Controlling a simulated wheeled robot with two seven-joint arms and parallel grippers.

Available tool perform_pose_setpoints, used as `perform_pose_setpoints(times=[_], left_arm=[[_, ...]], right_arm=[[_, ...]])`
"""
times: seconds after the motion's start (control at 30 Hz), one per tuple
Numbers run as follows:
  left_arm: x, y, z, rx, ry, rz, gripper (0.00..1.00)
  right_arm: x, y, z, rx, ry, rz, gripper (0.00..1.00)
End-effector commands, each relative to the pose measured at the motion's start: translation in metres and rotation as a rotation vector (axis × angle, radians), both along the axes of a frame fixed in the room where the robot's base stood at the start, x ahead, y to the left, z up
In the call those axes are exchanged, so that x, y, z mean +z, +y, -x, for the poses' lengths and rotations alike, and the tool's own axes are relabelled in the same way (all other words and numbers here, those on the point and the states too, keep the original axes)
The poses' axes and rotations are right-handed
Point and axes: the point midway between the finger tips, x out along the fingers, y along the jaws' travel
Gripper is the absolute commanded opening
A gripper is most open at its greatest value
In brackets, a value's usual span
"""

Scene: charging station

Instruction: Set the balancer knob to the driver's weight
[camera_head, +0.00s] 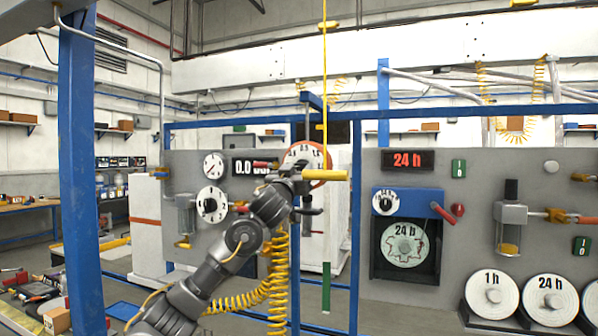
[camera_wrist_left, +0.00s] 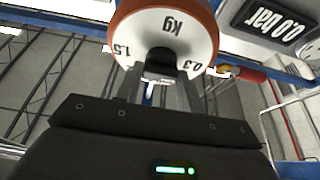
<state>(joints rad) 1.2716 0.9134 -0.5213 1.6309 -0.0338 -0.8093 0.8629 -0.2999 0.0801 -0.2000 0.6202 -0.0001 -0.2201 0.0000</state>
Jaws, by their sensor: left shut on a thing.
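The balancer knob is a white round dial with an orange rim (camera_head: 322,159), partly hidden behind my left gripper in the head view. In the left wrist view its dial face (camera_wrist_left: 140,28) fills the top centre and appears upside down, with "kg", "1.5" and "0.3" readable. My left gripper (camera_head: 297,174) is at the front of the dial. In the wrist view its two fingers (camera_wrist_left: 162,76) close around the dark centre grip of the knob (camera_wrist_left: 160,56). I cannot tell the exact value set. My right gripper is not in view.
A yellow bar handle (camera_head: 330,175) hangs on a yellow cable just right of the gripper. A display reading 0.0 (camera_head: 241,167) and white gauges (camera_head: 212,204) are on the grey panel to the left. Blue posts (camera_head: 354,240) and a coiled yellow hose (camera_head: 279,275) stand close to the arm.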

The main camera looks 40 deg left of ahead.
Motion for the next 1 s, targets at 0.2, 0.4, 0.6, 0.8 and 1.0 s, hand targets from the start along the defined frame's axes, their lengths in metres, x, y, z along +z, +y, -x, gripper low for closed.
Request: perform_pose_setpoints(times=[0.2, 0.4, 0.6, 0.8, 1.0], left_arm=[[0.001, 0.001, 0.0, 0.0, 0.014, -0.037, 0.15], [0.001, 0.002, 0.0, 0.0, 0.053, -0.145, 0.15], [0.003, 0.003, 0.001, 0.0, 0.108, -0.304, 0.15], [0.004, 0.005, 0.002, 0.0, 0.163, -0.461, 0.15], [0.004, 0.006, 0.002, 0.001, 0.209, -0.594, 0.15]], right_arm=[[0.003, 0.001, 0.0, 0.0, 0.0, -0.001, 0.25], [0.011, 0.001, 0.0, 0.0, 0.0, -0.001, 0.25], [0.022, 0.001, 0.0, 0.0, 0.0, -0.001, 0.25], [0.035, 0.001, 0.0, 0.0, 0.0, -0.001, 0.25], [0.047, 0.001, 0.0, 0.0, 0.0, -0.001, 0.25]])
